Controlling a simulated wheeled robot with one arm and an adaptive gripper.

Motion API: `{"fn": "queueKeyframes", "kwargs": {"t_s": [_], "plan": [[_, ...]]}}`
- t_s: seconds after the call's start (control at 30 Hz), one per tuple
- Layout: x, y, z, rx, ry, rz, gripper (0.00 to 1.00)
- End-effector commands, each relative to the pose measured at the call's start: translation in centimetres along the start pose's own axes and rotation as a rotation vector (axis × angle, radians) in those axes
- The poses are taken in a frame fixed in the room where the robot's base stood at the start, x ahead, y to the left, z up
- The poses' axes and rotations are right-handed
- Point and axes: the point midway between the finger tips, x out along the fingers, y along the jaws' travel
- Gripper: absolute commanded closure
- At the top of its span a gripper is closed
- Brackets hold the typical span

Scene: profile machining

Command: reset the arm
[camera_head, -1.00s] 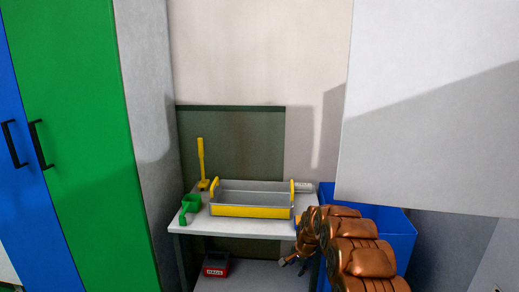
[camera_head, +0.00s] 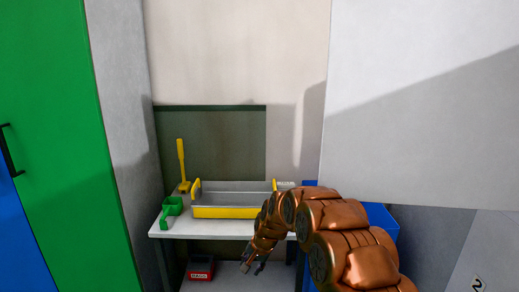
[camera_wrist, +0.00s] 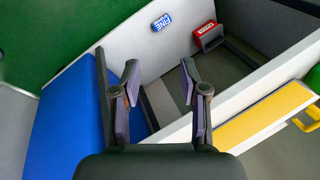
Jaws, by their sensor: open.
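My copper-coloured arm reaches in from the lower right in the head view. My gripper (camera_head: 252,268) hangs at its end, in front of the white table (camera_head: 185,231) and below the level of its top. In the wrist view my gripper (camera_wrist: 159,68) has its two dark fingers apart, with nothing between them. The gripper is clear of the tray and of the red box.
On the table stand a grey-and-yellow tray (camera_head: 225,212), a green object (camera_head: 172,207) and a yellow upright tool (camera_head: 182,165). A red box (camera_head: 200,268) lies below. A blue bin (camera_head: 383,218) is right of the table. A small blue labelled box (camera_wrist: 162,22) shows too.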

Motion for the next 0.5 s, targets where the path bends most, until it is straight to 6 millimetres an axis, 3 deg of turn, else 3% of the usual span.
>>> {"fn": "queueKeyframes", "kwargs": {"t_s": [0.5], "plan": [[-10.0, 6.8, 6.3, -0.141, -0.098, 0.099, 0.56]]}}
